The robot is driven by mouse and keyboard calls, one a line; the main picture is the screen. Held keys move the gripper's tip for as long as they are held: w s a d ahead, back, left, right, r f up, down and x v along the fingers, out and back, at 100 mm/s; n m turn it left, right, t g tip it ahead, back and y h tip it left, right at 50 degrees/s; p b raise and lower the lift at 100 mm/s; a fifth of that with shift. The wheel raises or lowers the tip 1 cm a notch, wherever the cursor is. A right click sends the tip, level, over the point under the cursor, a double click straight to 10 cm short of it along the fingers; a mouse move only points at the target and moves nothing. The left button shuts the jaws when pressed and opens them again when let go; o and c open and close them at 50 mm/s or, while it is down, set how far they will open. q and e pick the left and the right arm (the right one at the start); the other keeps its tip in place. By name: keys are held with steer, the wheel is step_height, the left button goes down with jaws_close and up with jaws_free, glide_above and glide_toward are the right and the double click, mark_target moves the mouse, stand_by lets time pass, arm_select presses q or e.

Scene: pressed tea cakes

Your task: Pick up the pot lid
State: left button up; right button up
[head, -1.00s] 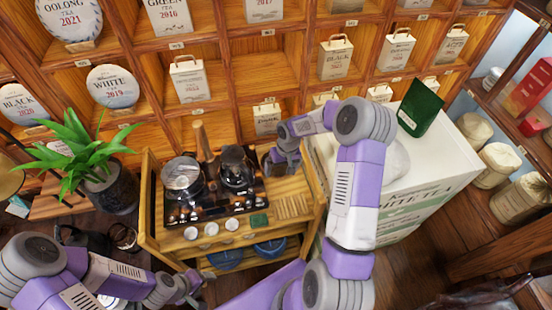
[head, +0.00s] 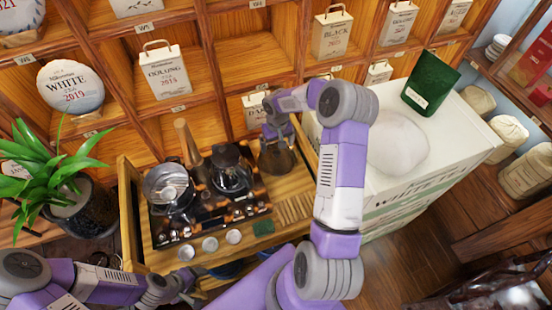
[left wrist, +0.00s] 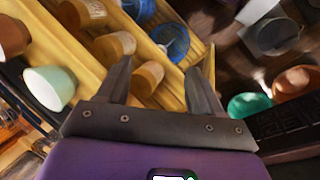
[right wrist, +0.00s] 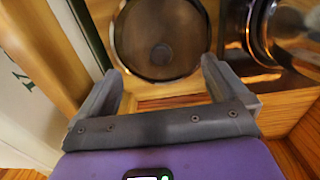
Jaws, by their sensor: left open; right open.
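A glass pot (head: 277,162) stands at the right end of the wooden tea cart, in the head view. In the right wrist view I look down on its round, dark lid (right wrist: 137,35) with a small dark knob in the middle. My right gripper (right wrist: 160,68) is open, its fingers to either side of the lid's near part; I cannot tell whether they touch it. In the head view my right gripper (head: 276,133) is over the pot and hides part of it. My left gripper (left wrist: 158,67) is open and empty near cups at the cart's front.
A dark tray (head: 245,207) on the cart holds a dark kettle (head: 231,170) and a glass vessel (head: 168,187). Several small cups line its front. A white box (head: 455,135) stands right of the cart, bearing a green pouch (head: 430,83). Shelves rise behind.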

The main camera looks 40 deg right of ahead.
mark_target(277, 153)
step_height(277, 153, down, 6)
steer(key=shift+s+a+r, duration=0.1)
steer(key=shift+r, duration=0.1)
steer(key=shift+s+f, duration=0.1)
steer(key=shift+s, duration=0.05)
jaws_close()
stand_by(0.5)
